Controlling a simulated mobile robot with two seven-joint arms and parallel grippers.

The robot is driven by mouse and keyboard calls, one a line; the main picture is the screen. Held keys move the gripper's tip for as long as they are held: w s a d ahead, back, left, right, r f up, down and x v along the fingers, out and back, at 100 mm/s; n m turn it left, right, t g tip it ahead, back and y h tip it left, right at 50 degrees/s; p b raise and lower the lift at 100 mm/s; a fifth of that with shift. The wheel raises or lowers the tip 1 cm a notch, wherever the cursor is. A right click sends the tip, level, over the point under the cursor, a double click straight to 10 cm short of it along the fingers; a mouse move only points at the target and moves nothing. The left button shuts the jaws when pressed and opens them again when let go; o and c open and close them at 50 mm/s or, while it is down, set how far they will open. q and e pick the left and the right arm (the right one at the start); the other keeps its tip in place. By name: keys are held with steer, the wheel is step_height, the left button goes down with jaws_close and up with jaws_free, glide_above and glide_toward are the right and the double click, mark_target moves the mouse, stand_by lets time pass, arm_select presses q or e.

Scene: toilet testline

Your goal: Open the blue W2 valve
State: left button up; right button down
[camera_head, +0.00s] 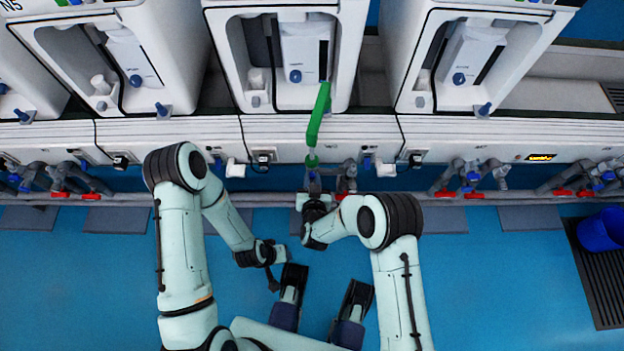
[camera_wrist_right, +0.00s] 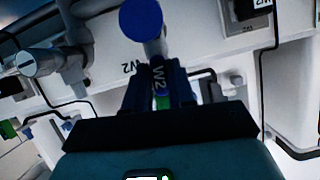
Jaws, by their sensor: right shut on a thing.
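In the right wrist view, the blue round end of the W2 valve (camera_wrist_right: 142,18) sits just beyond the fingertips, on a grey pipe marked W2. My right gripper (camera_wrist_right: 158,85) is shut on the valve's lower part, where a W2 label and a green strip show between its dark blue fingers. In the head view, my right gripper (camera_head: 313,184) is at the pipes below the middle white unit, and its own wrist hides much of the valve. My left gripper (camera_head: 273,283) hangs low over the floor, away from the pipes; its jaws are too small to read.
Cables hang along the white ledge (camera_head: 350,128). The blue floor (camera_head: 450,265) is mostly clear, with a blue bucket (camera_head: 600,230) at right.

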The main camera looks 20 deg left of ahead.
arm_select(q)
steer(key=shift+s+d+r, duration=0.25)
steer(key=shift+s+r, duration=0.05)
steer(key=shift+s, duration=0.1)
arm_select(e)
steer(key=shift+n+h, duration=0.4)
steer(key=c, duration=1.3)
jaws_free()
steer(key=shift+s, duration=0.1)
arm_select(q)
steer(key=shift+g+h, duration=0.4)
steer(key=shift+g, duration=0.5)
steer(key=shift+s+d+r+p, duration=0.35)
steer(key=shift+s+r+p, duration=0.2)
steer(key=shift+s, duration=0.2)
steer(key=shift+s+d+r+p, duration=0.35)
steer(key=shift+s+r+p, duration=0.2)
steer(key=shift+s, duration=0.2)
steer(key=shift+s+d+r+p, duration=0.35)
steer(key=shift+s+r+p, duration=0.2)
steer(key=shift+s, duration=0.2)
arm_select(e)
steer(key=shift+v, duration=6.65)
steer(key=shift+f, duration=0.1)
